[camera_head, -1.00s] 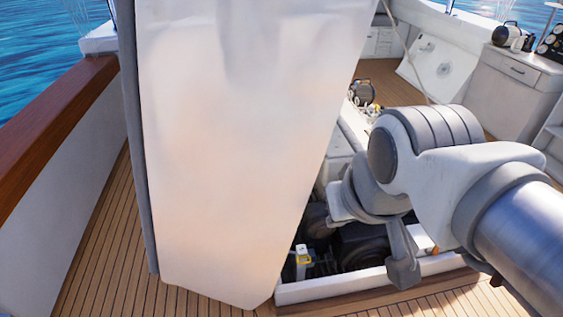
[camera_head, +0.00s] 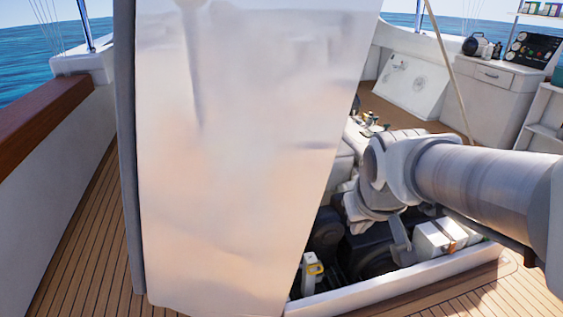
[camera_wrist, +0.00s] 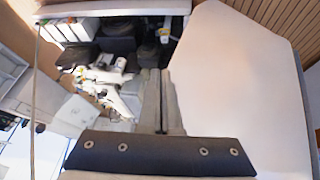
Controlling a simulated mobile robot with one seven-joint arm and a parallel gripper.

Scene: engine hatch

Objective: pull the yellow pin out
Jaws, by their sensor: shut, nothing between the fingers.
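The yellow pin (camera_head: 316,268) shows as a small yellow loop at the top of a white fitting, low in the engine bay near the edge of the big white panel. In the wrist view a small pale and yellowish fitting (camera_wrist: 164,32) at the top looks like the same spot, but it is too small to make out the pin. My gripper (camera_wrist: 158,72) is shut and empty, its two grey fingers together. It is apart from the pin. In the head view my arm's end hangs over the bay, to the right of the pin.
The raised white hatch panel (camera_head: 235,160) stands left of the bay and covers much of the view. A white coaming (camera_head: 395,290) rims the bay's front. White boxes (camera_head: 440,236) and dark engine parts (camera_head: 370,250) fill it. A thin strut (camera_head: 449,70) rises behind my arm.

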